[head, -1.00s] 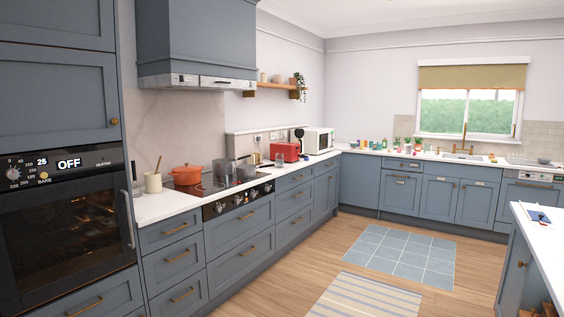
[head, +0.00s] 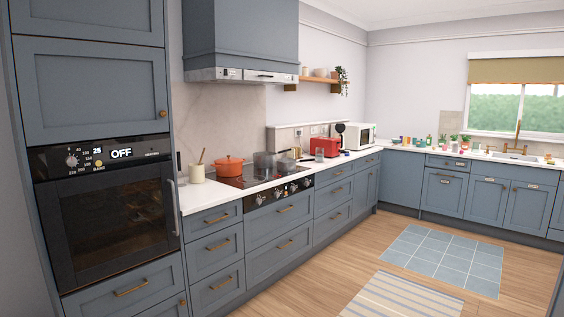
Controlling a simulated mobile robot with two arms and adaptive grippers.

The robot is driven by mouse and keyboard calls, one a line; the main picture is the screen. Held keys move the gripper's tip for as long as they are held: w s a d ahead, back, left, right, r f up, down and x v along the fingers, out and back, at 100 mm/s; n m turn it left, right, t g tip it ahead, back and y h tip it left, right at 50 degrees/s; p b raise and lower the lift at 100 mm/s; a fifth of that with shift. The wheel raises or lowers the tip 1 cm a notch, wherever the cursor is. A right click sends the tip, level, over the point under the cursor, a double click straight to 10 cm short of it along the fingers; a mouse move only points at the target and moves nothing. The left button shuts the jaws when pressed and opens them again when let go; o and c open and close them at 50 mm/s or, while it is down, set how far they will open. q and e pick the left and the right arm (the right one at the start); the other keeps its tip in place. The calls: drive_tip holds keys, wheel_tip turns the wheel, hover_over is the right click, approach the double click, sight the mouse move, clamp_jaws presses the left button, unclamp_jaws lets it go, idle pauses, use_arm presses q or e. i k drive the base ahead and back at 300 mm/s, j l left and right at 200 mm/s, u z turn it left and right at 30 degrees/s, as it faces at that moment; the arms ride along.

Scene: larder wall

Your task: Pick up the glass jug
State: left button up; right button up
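No glass jug can be made out for certain in the head view. A small clear, glass-like vessel (head: 319,155) stands upright on the left worktop in front of the red toaster. It is too small to tell whether it is a jug. Neither of my grippers is in view.
The worktop (head: 200,198) runs along the left wall, with an orange pot (head: 229,170) and dark pans (head: 265,162) on the hob. A red toaster (head: 327,145) and a white microwave (head: 360,136) stand farther along. The wooden floor (head: 345,262) is clear around two flat rugs.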

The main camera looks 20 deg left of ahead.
sight(319, 150)
drive_tip(key=i+u, duration=0.15)
drive_tip(key=i, duration=4.55)
drive_tip(key=j, duration=0.1)
